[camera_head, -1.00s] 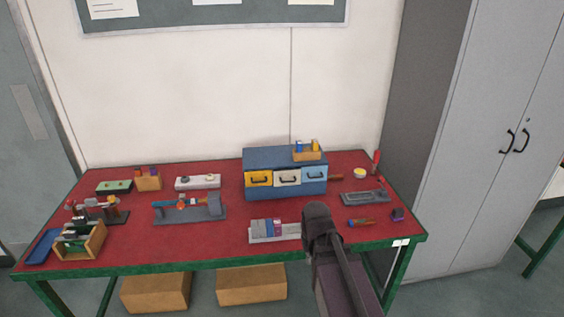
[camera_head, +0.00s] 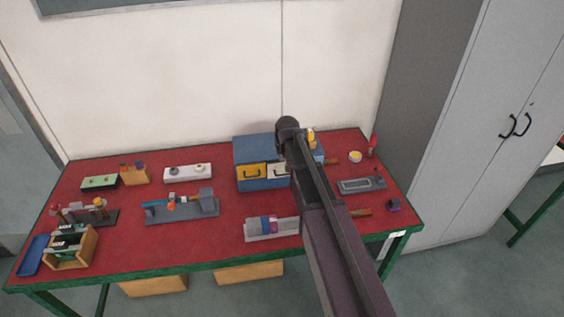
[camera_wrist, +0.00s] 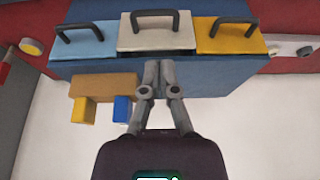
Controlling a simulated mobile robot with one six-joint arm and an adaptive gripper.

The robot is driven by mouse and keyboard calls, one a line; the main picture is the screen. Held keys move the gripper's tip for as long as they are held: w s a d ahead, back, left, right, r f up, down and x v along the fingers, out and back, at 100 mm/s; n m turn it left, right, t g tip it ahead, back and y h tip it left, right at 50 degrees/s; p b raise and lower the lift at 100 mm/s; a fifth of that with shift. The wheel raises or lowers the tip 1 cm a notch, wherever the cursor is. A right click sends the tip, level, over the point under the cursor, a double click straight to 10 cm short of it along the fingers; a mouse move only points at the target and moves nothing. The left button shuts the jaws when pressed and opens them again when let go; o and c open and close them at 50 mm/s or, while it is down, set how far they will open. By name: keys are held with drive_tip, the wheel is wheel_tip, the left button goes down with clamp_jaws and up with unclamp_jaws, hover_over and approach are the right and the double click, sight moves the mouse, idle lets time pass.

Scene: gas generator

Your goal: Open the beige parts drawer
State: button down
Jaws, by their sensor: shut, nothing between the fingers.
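The beige drawer (camera_wrist: 155,35) sits in the middle of the blue cabinet (camera_wrist: 210,76), with a dark bar handle (camera_wrist: 153,18).
A wooden block holder (camera_wrist: 103,86) with blue and yellow pieces stands on the cabinet beside my fingers. On the red table (camera_head: 120,225) are a grey block rack (camera_head: 262,230), a grey fixture (camera_head: 190,208) and small tools. A grey locker (camera_head: 480,120) stands to the right.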

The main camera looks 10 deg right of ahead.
drive_tip(key=shift+w, duration=0.15)
idle(0.3)
drive_tip(key=b+x, duration=0.9)
drive_tip(key=shift+f, duration=0.35)
drive_tip(key=shift+w, duration=0.1)
idle(0.5)
drive_tip(key=s, duration=1)
drive_tip(key=shift+s, duration=0.3)
drive_tip(key=shift+d+r, duration=0.1)
drive_tip(key=shift+r, duration=0.1)
